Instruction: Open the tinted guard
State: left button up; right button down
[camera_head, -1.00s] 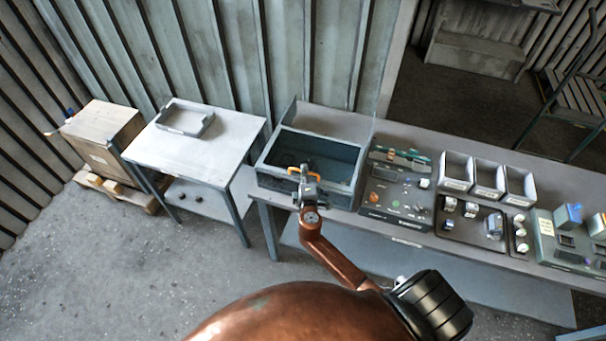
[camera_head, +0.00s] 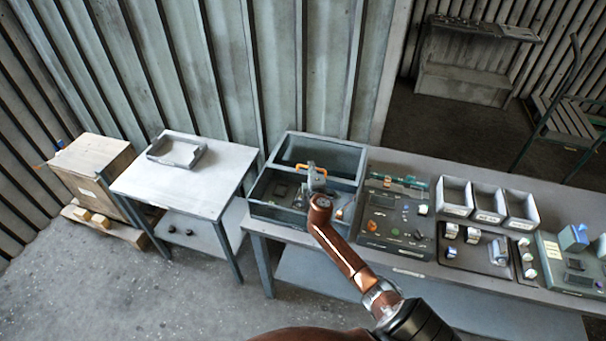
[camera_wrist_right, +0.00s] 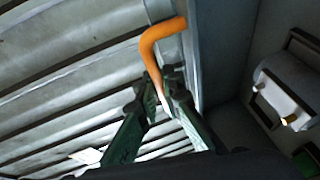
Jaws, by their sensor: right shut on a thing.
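The tinted guard (camera_head: 340,159) is a dark panel in a grey frame. It is raised and tilted over the back of a grey open-topped housing (camera_head: 279,218) on the bench. An orange handle (camera_head: 305,167) sits on the guard's front edge, and it also shows in the right wrist view (camera_wrist_right: 152,42). My right gripper (camera_head: 313,171) is shut on the handle; its green fingers (camera_wrist_right: 166,85) close at one end of it. Small parts show inside the housing, partly hidden by my right arm. My left gripper is out of view.
A control panel (camera_head: 384,245) stands right of the housing, with grey bins (camera_head: 455,210) and a tray of parts (camera_head: 475,262) further right. A side table (camera_head: 190,195) with a grey tray (camera_head: 177,164) is at left. Corrugated wall stands behind; the floor in front is clear.

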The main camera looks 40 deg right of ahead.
jog(key=c, duration=2.3)
grip_release()
jog(key=v, duration=1.2)
jog(key=shift+r, duration=0.1)
